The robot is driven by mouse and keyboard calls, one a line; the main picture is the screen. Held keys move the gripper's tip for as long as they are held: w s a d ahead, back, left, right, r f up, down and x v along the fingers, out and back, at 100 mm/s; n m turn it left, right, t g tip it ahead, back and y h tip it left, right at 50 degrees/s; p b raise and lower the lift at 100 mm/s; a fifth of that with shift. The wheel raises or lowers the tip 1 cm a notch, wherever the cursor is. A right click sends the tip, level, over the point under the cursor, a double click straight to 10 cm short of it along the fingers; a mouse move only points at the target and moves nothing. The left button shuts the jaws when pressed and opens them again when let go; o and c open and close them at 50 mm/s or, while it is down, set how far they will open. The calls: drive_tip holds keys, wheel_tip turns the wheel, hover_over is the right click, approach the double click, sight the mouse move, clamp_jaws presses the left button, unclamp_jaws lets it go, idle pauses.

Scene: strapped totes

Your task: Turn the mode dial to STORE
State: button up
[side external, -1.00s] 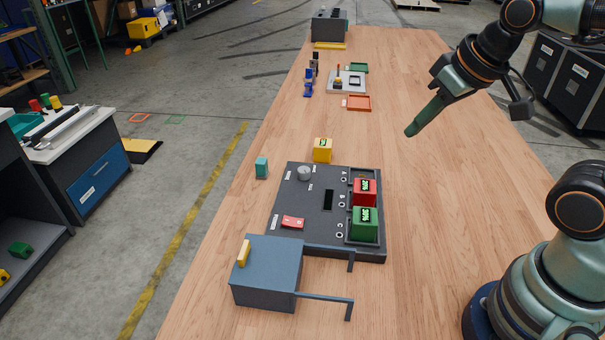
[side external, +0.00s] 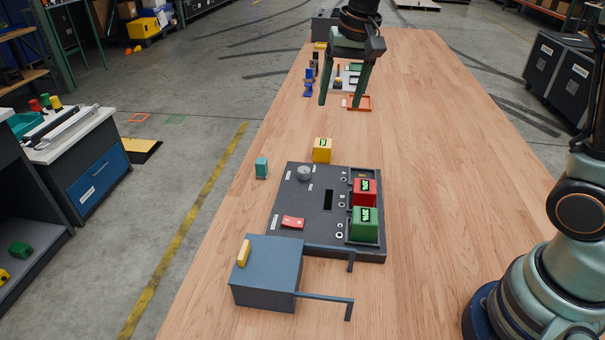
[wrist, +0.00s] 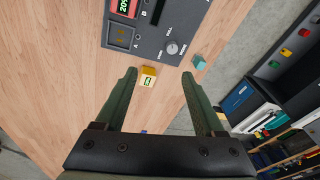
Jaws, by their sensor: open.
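The mode dial is a round grey knob (side external: 304,173) on the far left part of a dark control panel (side external: 290,205). In the wrist view the knob (wrist: 172,48) shows near the top, with small white labels around it; which label it points to I cannot tell for sure. My gripper (side external: 341,103) is open and empty, pointing down, in the air beyond the panel. In the wrist view its two fingers (wrist: 158,75) stand wide apart, with the yellow block seen between them and the knob above.
A yellow block (side external: 322,150) and a teal block (side external: 261,167) stand near the panel's far edge. Red (side external: 365,193) and green (side external: 364,226) blocks sit in the panel's right bay. A blue-grey box (side external: 267,275) with arms lies at the near edge.

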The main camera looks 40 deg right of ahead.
sight(304, 170)
drive_tip(key=w+a+f+m+g, duration=0.2)
drive_tip(key=w+f+m, duration=0.2)
drive_tip(key=w+f, duration=0.45)
drive_tip(key=f, duration=1.2)
drive_tip(key=shift+a+f, duration=0.2)
drive_tip(key=shift+f, duration=0.1)
clamp_jaws()
